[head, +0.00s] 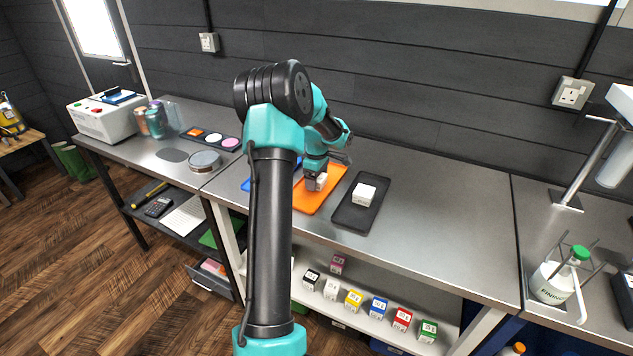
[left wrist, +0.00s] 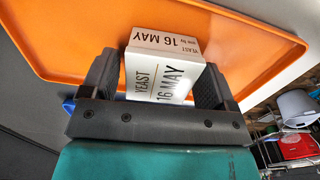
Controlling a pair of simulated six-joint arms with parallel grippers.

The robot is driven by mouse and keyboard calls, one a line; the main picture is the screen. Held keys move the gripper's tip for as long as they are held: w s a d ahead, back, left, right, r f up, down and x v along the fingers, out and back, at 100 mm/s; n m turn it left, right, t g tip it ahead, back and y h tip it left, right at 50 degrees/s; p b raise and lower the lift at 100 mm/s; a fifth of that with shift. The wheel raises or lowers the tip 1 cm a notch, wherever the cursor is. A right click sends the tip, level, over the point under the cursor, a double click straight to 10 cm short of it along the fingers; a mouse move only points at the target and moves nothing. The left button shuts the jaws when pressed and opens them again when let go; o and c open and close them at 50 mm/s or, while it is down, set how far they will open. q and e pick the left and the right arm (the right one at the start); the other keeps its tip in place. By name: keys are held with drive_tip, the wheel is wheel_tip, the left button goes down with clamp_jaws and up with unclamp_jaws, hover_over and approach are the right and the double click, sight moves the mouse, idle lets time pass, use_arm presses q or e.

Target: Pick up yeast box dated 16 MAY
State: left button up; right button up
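The white yeast box printed 16 MAY (left wrist: 165,78) sits between the fingers of my left gripper (left wrist: 158,85) in the left wrist view. The fingers flank the box, with a narrow gap by the left finger, and the box is turned slightly against them. In the head view my left gripper (head: 316,183) points down over the orange tray (head: 327,192), and part of the box (head: 321,181) shows there. The box appears to rest on the tray. My right gripper is not in view.
A black tray (head: 350,215) with another white box (head: 364,193) lies just right of the orange tray. A blue tray (head: 247,184) is partly hidden behind my arm. The steel bench (head: 450,225) is clear further right. Several small coloured boxes stand on the shelf (head: 345,322) below.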

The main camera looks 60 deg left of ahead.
use_arm(q)
drive_tip(key=c, duration=0.8)
drive_tip(key=shift+r, duration=0.1)
drive_tip(key=shift+r, duration=1.3)
drive_tip(key=s+d, duration=0.2)
drive_tip(key=d, duration=0.2)
drive_tip(key=s+d+r, duration=0.1)
drive_tip(key=s+d, duration=0.2)
drive_tip(key=d, duration=0.2)
drive_tip(key=s+d+r, duration=0.1)
drive_tip(key=s+d, duration=0.2)
drive_tip(key=d, duration=0.2)
drive_tip(key=shift+r, duration=0.15)
